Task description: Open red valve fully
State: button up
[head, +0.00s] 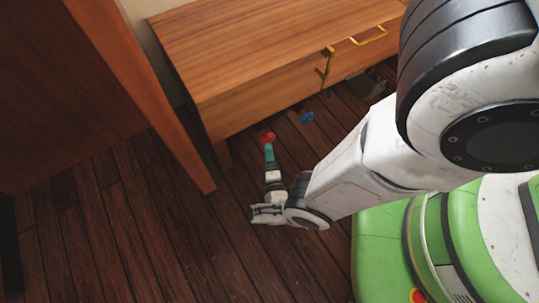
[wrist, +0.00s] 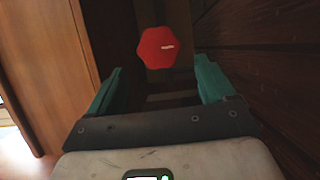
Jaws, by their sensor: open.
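The red valve (head: 267,138) is a small red handwheel low by the front of the wooden cabinet. In the wrist view the red valve (wrist: 165,47) is a red, roughly hexagonal disc with a small pale mark, straight ahead above the middle. My gripper (head: 269,153) reaches toward it in the head view, with teal fingertips close to the valve. In the wrist view my gripper (wrist: 158,88) is open, one teal finger on each side, and the valve lies beyond and between the fingertips. I see no contact. What the valve is mounted on is hidden.
A blue valve (head: 306,116) sits to the right of the red one. The wooden cabinet (head: 260,50) with yellow handles (head: 368,37) stands above them. A wooden panel edge (head: 150,95) stands to the left. The dark plank floor (head: 150,250) is clear in front.

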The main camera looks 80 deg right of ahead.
jog(key=shift+v, duration=1.05)
